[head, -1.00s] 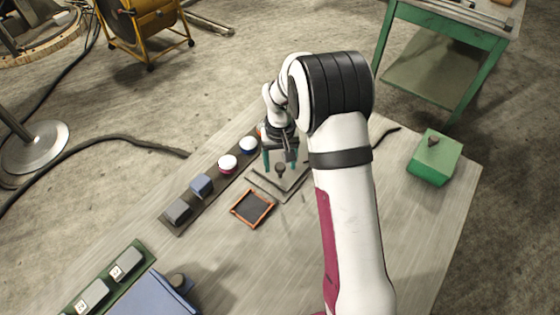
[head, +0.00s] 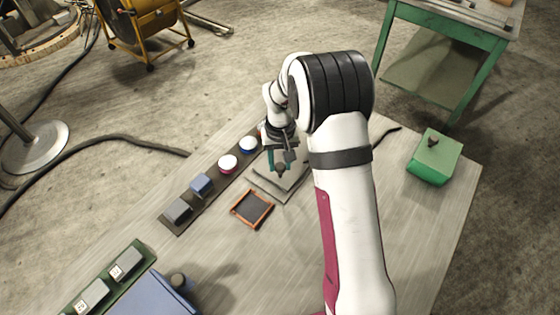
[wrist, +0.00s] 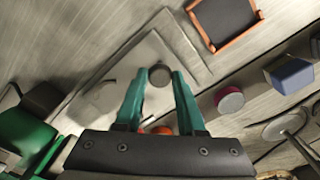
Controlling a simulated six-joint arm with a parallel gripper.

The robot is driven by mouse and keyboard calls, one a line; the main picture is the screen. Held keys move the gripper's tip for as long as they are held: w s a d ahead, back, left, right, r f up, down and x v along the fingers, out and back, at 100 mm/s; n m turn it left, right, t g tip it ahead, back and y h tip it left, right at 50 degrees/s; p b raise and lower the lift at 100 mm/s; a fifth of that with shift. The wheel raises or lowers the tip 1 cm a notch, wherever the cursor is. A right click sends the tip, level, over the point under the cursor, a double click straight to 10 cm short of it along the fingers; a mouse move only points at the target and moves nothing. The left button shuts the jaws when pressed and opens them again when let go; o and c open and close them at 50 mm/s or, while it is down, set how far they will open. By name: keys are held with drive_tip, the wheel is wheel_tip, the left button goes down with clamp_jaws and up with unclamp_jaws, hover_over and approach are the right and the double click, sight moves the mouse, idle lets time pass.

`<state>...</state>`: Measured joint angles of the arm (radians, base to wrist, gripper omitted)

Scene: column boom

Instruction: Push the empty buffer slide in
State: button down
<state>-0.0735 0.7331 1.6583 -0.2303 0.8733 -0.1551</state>
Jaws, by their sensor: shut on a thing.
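The slide is a flat grey plate (head: 268,183) with a small dark round knob (head: 281,169), lying in a thin angled rail frame (head: 287,198) on the table. The plate (wrist: 150,55) and knob (wrist: 160,75) also show in the wrist view. My gripper (head: 280,162) has its green fingers around the knob, shut on it. In the wrist view my gripper (wrist: 160,82) shows one finger on each side of the knob. The fingers and wrist hide part of the plate's far side. Nothing is seen lying on the visible plate.
An orange-rimmed dark tray (head: 252,208) lies close in front of the frame. A green box (head: 434,158) stands right. Bare table lies front-centre.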

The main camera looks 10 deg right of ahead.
idle(0.7)
drive_tip(key=w+d, duration=1)
drive_tip(key=shift+w+d, duration=0.15)
drive_tip(key=c, duration=0.5)
unclamp_jaws()
wheel_tip(320, 180, up, 16)
